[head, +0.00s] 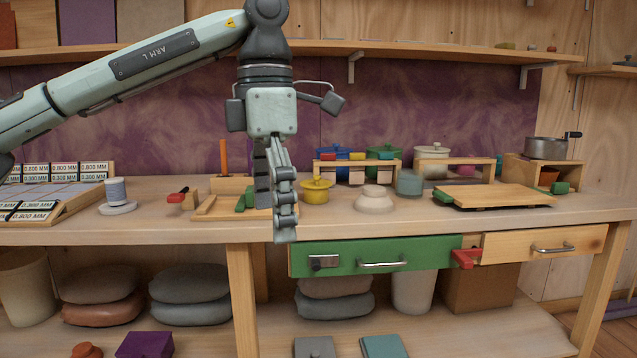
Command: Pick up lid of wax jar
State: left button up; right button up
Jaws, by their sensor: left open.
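My left gripper (285,220) hangs pointing down in front of the workbench's front edge, seen nearly side-on, open and with nothing visible in it. Just right of it on the bench is a small yellow lidded pot (315,192) with a knob. Right of that is a squat cream jar (375,203) with a paler top. Behind stand a blue pot (331,160), a green lidded pot (384,160) and a cream lidded pot (432,158). I cannot tell for certain which is the wax jar. My right gripper is out of view.
A small wooden rack (357,163) stands behind the yellow pot. A blue-grey cup (410,183) and a wooden board (492,195) lie to the right. A spool (116,192) stands left. The green drawer (375,257) below the benchtop looks closed. A shelf (420,50) runs above.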

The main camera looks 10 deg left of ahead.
aim_at(316, 183)
jog(key=i, duration=1.7)
